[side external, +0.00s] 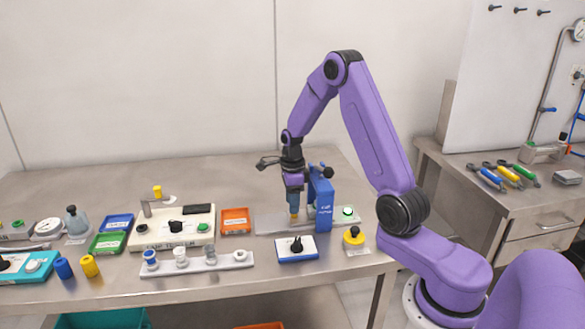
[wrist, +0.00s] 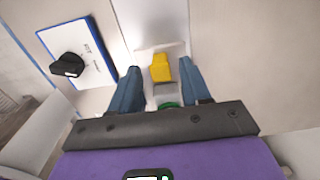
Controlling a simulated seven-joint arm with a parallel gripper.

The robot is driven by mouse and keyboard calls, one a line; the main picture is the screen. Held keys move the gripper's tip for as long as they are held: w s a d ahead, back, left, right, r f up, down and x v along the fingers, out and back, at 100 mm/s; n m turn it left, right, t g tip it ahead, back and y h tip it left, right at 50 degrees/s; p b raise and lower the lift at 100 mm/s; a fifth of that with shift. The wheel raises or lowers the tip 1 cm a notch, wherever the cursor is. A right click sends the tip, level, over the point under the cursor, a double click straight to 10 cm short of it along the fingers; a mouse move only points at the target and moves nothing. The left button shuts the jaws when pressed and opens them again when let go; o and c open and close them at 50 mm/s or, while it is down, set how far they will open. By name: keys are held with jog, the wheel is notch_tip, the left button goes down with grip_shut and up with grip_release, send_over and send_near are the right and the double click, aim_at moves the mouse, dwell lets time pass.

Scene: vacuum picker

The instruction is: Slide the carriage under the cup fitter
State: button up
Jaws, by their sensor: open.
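The blue cup fitter (side external: 321,205) stands upright on a grey base plate (side external: 268,226) at the table's right. The carriage seems to be the small piece with a yellow top, left of the fitter post; it shows low between my fingers in the wrist view as a yellow block (wrist: 160,68) with a grey part below it. My gripper (side external: 294,211) points down just left of the fitter. Its blue fingers (wrist: 160,76) are open, one on each side of the yellow block, with gaps visible. The carriage's lower part is mostly hidden in the side view.
A white-and-blue box with a black knob (side external: 296,247) sits in front of the plate. An orange tray (side external: 236,221), the cap tester (side external: 172,228) and a cup rack (side external: 197,264) lie left.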

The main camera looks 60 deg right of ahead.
notch_tip(320, 180, up, 14)
jog(key=shift+r, duration=0.25)
dwell(0.5)
